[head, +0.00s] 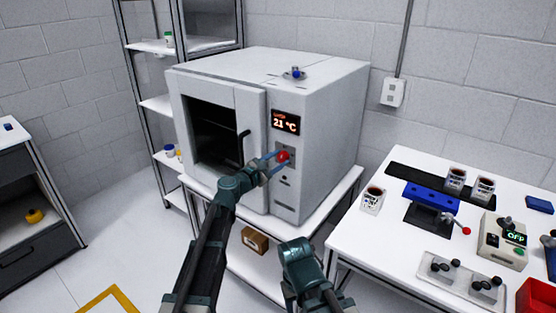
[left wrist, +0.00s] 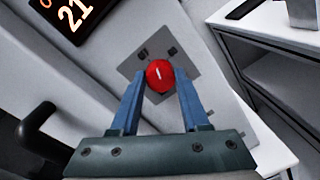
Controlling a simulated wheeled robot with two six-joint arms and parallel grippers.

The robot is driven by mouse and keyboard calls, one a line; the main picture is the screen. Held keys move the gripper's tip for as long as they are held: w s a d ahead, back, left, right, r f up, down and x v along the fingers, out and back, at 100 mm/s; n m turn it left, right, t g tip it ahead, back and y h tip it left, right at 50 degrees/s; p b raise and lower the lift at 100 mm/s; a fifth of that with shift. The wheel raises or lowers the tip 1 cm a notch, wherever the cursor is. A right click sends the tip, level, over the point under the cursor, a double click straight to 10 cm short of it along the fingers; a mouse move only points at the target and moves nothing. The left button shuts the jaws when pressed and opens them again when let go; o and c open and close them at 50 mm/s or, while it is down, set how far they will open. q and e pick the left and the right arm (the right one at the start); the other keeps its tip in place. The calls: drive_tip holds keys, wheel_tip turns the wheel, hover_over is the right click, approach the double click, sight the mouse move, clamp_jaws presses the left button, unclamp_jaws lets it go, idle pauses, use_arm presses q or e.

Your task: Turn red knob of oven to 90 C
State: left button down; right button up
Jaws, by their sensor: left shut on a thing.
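The white oven (head: 318,165) stands on a white stand in the middle of the head view. Its display (head: 286,122) reads 21 °C. The red knob (head: 283,156) is on a grey plate below the display. My left gripper (head: 276,156) is at the knob, its two blue fingers on either side of it. In the left wrist view the red knob (left wrist: 159,74) sits between the fingertips, and the gripper is shut on it. The display (left wrist: 74,15) is partly cut off there. My right arm shows at the bottom of the head view, but its gripper jaws cannot be made out.
The oven door handle (head: 243,147) is close to the left of my left gripper. A white table (head: 400,250) on the right holds cups, a blue device (head: 431,198) and other instruments. A shelf rack (head: 160,105) stands behind the oven at left. A cardboard box (head: 255,240) lies under the oven.

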use_arm(q)
drive_tip(key=m, duration=0.5)
drive_tip(key=shift+s, duration=0.1)
drive_tip(key=m, duration=0.6)
drive_tip(key=shift+d+y, duration=0.1)
drive_tip(key=shift+y, duration=0.3)
drive_tip(key=m, duration=0.5)
drive_tip(key=shift+s+f+m, duration=0.1)
drive_tip(key=shift+f+m, duration=0.05)
drive_tip(key=shift+m, duration=0.15)
drive_tip(key=m, duration=0.5)
drive_tip(key=shift+m+t+y, duration=0.3)
drive_tip(key=shift+t, duration=0.1)
drive_tip(key=shift+c, duration=2)
unclamp_jaws()
drive_tip(key=v, duration=1.3)
drive_tip(key=shift+s+a, duration=0.25)
drive_tip(key=shift+s, duration=0.05)
